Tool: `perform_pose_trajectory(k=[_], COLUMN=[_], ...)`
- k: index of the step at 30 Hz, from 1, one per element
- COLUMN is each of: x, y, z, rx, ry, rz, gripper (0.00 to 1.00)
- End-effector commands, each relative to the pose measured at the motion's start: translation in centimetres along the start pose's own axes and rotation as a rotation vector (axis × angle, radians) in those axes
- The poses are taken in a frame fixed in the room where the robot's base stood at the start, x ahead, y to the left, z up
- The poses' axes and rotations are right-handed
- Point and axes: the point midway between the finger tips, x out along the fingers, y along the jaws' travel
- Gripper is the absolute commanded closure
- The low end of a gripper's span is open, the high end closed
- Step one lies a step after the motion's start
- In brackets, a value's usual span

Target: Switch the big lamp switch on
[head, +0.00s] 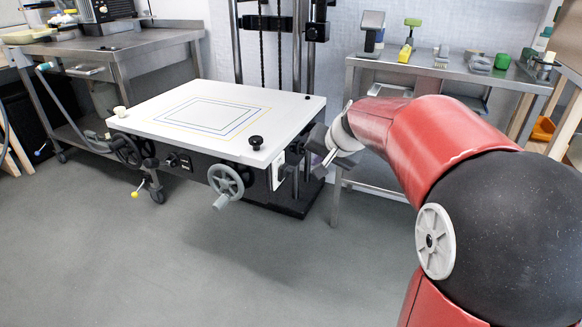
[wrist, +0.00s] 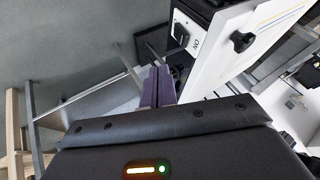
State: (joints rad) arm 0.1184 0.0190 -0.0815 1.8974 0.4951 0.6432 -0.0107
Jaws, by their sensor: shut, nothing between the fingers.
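The big lamp switch appears as a white plate (head: 278,170) on the right side of the enlarger table in the head view. In the wrist view its plate (wrist: 187,32) carries a dark switch part, with the word ON beside it, upside down. I cannot tell which way the switch is set. My gripper (head: 328,160) is just right of the plate, apart from it in the head view. In the wrist view the purple-grey fingers (wrist: 157,84) are shut together and empty, below and left of the plate.
The white enlarger table (head: 205,115) has coloured frame lines and a black knob (head: 256,142) at its near right corner. A grey handwheel (head: 226,184) sticks out in front. A steel bench (head: 450,68) with small items stands behind my arm. The floor in front is clear.

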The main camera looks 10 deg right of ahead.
Motion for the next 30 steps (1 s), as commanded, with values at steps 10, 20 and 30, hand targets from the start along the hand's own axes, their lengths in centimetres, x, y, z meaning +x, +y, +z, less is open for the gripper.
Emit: perform_pose_trajectory(k=[10, 20, 30], x=[2.0, 9.0, 11.2], y=[0.0, 0.1, -3.4], z=[0.2, 0.2, -0.2], rx=[-0.001, 0.0, -0.004], ry=[-0.005, -0.006, -0.003], rz=[0.001, 0.002, 0.0], gripper=[1.0, 1.0, 1.0])
